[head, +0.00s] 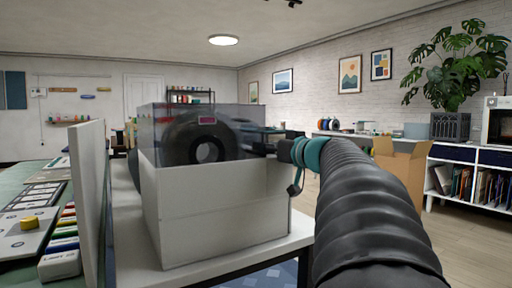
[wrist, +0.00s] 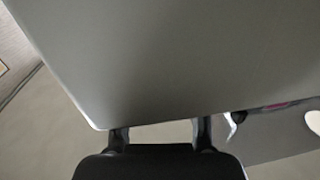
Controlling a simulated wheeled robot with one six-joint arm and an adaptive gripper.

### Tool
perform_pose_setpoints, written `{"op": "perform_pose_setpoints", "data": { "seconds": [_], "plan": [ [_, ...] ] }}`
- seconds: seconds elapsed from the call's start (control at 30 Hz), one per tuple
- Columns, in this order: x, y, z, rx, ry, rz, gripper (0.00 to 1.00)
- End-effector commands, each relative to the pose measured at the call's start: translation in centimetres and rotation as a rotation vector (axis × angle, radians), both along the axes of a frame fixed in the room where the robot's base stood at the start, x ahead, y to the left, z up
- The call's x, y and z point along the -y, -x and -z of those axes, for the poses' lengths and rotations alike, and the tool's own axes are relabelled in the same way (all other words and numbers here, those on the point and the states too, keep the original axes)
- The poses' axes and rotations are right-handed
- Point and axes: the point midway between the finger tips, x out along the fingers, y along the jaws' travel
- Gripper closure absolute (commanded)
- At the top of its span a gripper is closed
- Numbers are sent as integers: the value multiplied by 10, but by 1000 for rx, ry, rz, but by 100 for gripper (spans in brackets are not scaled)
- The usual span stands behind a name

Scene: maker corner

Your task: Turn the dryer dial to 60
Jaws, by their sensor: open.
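The dryer (head: 215,212) is a white box with a clear smoky lid, standing on a white table. A black spool (head: 185,140) with a pink label shows through the lid. No dial shows in either view; the side of the dryer that bears it may be turned away. My arm reaches in from the lower right to the dryer's right side, and my gripper is mostly hidden there in the head view. In the wrist view my gripper (wrist: 160,133) is open, its two dark fingers apart with nothing seen between them. A large grey surface (wrist: 170,55), perhaps a dryer wall, lies close to the fingers; contact is unclear.
A thin white upright panel (head: 88,200) stands left of the dryer. Left of it is a green bench (head: 15,190) with tools and a yellow knob. An open cardboard box (head: 398,165) and a shelf (head: 470,180) with a plant stand at the right. Floor is clear between.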

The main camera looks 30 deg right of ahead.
Motion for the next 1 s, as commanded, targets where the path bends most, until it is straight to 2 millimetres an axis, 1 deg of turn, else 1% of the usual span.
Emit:
{"op": "perform_pose_setpoints", "data": {
  "seconds": [0.13, 0.17, 0.2, 0.27, 0.3, 0.33, 0.53, 0.67, 0.8, 1.0],
  "plan": [
    [0, 0, 0, 0, 0, 0, 56],
    [0, 0, 0, 0, 0, 0, 63],
    [0, 0, 0, 0, 0, 0, 73],
    [0, 0, 0, 0, 0, 0, 88],
    [0, 0, 0, 0, 0, 0, 98],
    [0, 0, 0, 0, 0, 0, 100],
    [-1, 0, 4, -3, 1, 24, 100],
    [-2, 0, 7, -3, 2, 92, 100],
    [-2, 0, 5, -4, 1, 176, 100],
    [-1, 0, 3, -3, -1, 254, 100]
  ]
}}
